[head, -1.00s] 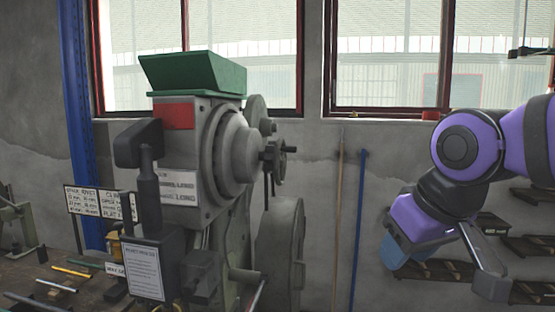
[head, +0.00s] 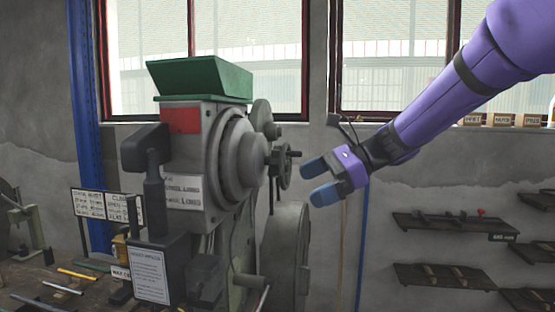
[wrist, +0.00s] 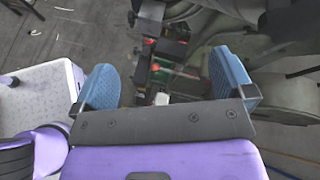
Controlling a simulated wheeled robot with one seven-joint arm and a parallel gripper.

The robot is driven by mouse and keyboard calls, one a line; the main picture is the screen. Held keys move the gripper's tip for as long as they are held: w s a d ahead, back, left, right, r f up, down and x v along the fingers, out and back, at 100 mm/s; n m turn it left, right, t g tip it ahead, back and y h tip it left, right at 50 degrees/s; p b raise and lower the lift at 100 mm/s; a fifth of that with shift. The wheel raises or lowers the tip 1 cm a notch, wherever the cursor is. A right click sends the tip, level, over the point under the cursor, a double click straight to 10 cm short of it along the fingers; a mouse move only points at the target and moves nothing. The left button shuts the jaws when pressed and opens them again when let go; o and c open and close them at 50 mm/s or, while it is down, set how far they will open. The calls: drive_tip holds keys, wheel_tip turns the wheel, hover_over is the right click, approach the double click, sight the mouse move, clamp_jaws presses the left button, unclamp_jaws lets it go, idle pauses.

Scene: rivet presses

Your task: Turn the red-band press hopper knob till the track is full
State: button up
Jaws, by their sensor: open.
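The grey press with a red band (head: 182,120) stands left of centre in the head view, with a green hopper (head: 200,78) on top. On its right side a small dark handled wheel (head: 283,160) sticks out; I cannot tell whether this is the hopper knob. The track and its fill cannot be made out. My gripper (head: 311,182) is open and empty, its blue fingers pointing left, a little right of and below the wheel. In the wrist view the open fingers (wrist: 163,78) have a gap between them, with dark and green machine parts beyond.
A large grey flywheel (head: 288,255) stands below my gripper. A bench (head: 60,285) with tools and small signs (head: 105,205) lies at left. Wall shelves (head: 455,228) hang at right. A blue pole (head: 362,240) leans on the wall. The air right of the press is mostly clear.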

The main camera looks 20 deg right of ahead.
sight(282, 158)
drive_tip(key=w+d+r+m+t+y, duration=0.1)
drive_tip(key=w+d+m+t+y, duration=0.1)
drive_tip(key=w+d+m, duration=0.3)
drive_tip(key=w+d+r+m+t+y, duration=0.1)
drive_tip(key=w+d+m+t+y, duration=0.15)
drive_tip(key=w, duration=0.45)
drive_tip(key=shift+m+h, duration=0.45)
drive_tip(key=x, duration=1.1)
drive_tip(key=shift+s+a+r, duration=0.2)
drive_tip(key=shift+a, duration=0.1)
drive_tip(key=shift+c, duration=0.3)
drive_tip(key=c, duration=0.9)
